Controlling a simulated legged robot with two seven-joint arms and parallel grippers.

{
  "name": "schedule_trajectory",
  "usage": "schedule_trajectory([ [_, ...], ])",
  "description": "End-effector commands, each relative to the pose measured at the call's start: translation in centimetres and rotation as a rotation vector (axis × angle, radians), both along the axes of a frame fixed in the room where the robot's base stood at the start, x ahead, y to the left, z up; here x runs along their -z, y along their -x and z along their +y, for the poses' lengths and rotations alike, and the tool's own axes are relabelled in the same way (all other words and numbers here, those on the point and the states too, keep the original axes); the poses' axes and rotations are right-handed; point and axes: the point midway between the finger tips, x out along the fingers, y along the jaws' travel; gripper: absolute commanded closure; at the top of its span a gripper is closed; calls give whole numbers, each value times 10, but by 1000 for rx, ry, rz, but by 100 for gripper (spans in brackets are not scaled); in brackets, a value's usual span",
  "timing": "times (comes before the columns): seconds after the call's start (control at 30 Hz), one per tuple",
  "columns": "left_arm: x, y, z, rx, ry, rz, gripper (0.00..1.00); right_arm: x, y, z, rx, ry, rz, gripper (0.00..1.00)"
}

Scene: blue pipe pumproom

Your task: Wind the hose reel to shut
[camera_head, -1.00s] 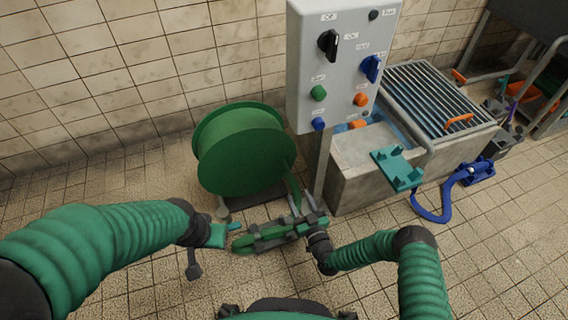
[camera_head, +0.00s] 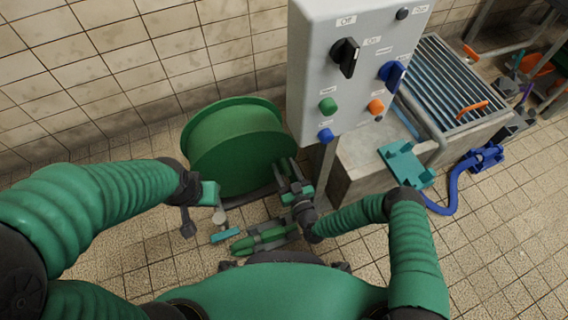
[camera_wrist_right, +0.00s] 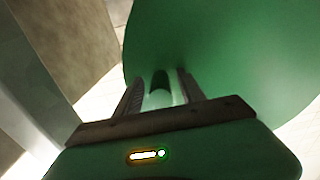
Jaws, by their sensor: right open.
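The green hose reel (camera_head: 235,145) stands on the floor by the tiled wall, left of the grey control panel. My right gripper (camera_head: 286,165) is at the reel's right side, with its two fingers apart. In the right wrist view, a green peg-like part (camera_wrist_right: 160,92), seemingly the reel's handle, shows between the open fingers (camera_wrist_right: 160,88). I cannot tell whether the fingers touch it. The green reel face (camera_wrist_right: 230,50) fills the view behind. My left gripper (camera_head: 203,205) is left of the reel's lower front, apart from it; its jaws are unclear.
The control panel (camera_head: 350,65), with knobs and buttons, stands on a post close to my right gripper. A concrete basin (camera_head: 372,165) with a metal grate (camera_head: 455,85) lies to the right. A blue hose (camera_head: 452,195) lies on the floor there.

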Motion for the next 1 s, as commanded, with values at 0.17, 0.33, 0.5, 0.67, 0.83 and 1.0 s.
schedule_trajectory([
  [0.17, 0, 0, 0, 0, 0, 0, 67, 0, 0, 0, 0, 0, 1, 69],
  [0.33, 0, 0, 0, 0, 0, 0, 67, 0, 0, 0, 0, 0, 1, 91],
  [0.5, 0, 0, 0, 0, 0, 0, 67, 0, 0, 0, 0, 0, 1, 100],
  [0.67, 0, 0, 0, 0, 0, 0, 67, 0, 0, 0, 0, 0, 1, 100],
  [0.83, 0, 0, 0, 0, 0, 0, 67, 0, 0, 0, 0, 0, 1, 100],
  [1.0, 0, 0, 0, 0, 0, 0, 67, 0, 0, 0, 0, 0, 1, 100],
])
